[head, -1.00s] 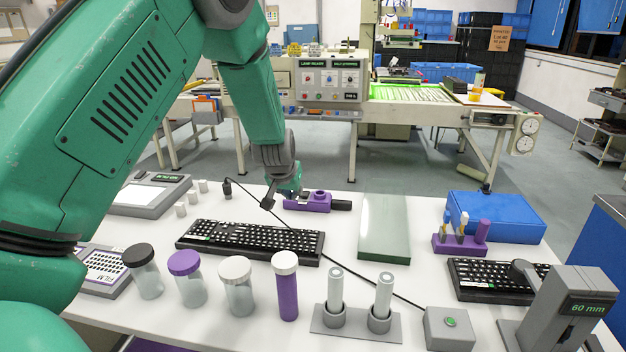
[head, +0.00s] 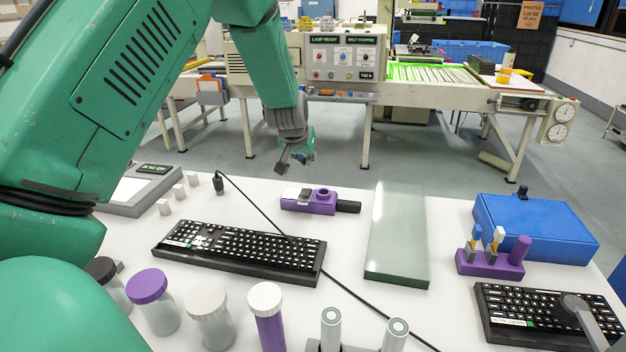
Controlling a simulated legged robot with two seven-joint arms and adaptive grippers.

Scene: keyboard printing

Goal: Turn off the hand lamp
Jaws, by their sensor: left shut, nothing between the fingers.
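A purple device with a round purple knob and a black handle (head: 318,202) lies on the white table near its back edge. It looks like the hand lamp; I cannot tell whether it is lit. My left gripper (head: 296,163) is shut and empty. In the picture it is above and slightly left of the device, apart from it, with the floor behind.
A black keyboard (head: 240,250) lies in front of the device, and a glass plate (head: 398,240) to its right. A black cable (head: 345,288) crosses the white table (head: 375,310). Capped jars (head: 208,318) stand in front. A blue box (head: 535,225) is at right.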

